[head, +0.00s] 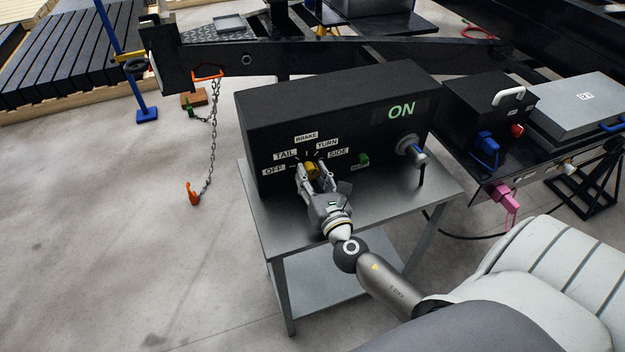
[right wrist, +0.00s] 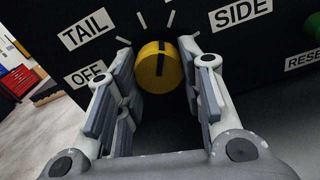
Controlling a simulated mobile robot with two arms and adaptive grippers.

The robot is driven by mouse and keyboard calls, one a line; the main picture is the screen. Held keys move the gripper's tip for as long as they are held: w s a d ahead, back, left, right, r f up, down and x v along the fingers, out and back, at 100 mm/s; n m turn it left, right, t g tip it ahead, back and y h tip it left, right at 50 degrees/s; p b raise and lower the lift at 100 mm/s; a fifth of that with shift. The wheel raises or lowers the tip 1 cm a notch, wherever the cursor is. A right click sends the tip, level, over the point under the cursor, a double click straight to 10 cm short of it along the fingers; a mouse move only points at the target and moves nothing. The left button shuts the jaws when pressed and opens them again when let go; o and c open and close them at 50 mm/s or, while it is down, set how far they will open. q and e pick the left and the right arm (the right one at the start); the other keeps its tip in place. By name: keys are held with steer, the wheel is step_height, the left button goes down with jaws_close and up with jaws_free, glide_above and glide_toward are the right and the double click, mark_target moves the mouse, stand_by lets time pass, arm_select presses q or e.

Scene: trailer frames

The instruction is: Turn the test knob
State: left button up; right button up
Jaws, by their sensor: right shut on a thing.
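The test knob (head: 312,170) is a yellow round knob with a black pointer stripe, on the front of a black test box (head: 400,88). Labels OFF, TAIL, BRAKE, TURN and SIDE stand around it. My right gripper (head: 316,180) is at the knob, its fingers on either side of it. In the right wrist view the knob (right wrist: 160,68) sits between the fingertips (right wrist: 162,58), and its stripe runs roughly up and down in the picture. The right gripper is shut on the knob. My left gripper is not in view.
The box stands on a grey metal table (head: 425,192). A green RESET button (head: 364,158) and a round connector (head: 410,149) are to the right of the knob. A green ON sign (head: 401,111) is lit. A chain (head: 213,140) hangs from the trailer frame at left.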

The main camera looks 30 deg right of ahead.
steer(key=m+b, duration=0.2)
steer(key=m, duration=0.3)
steer(key=shift+a+f+m, duration=0.1)
steer(key=shift+m, duration=0.2)
steer(key=shift+m+b, duration=0.45)
steer(key=shift+m, duration=1.75)
steer(key=shift+a, duration=0.1)
steer(key=o, duration=1)
steer(key=shift+r, duration=0.2)
steer(key=shift+v, duration=3.75)
steer(key=shift+f, duration=0.1)
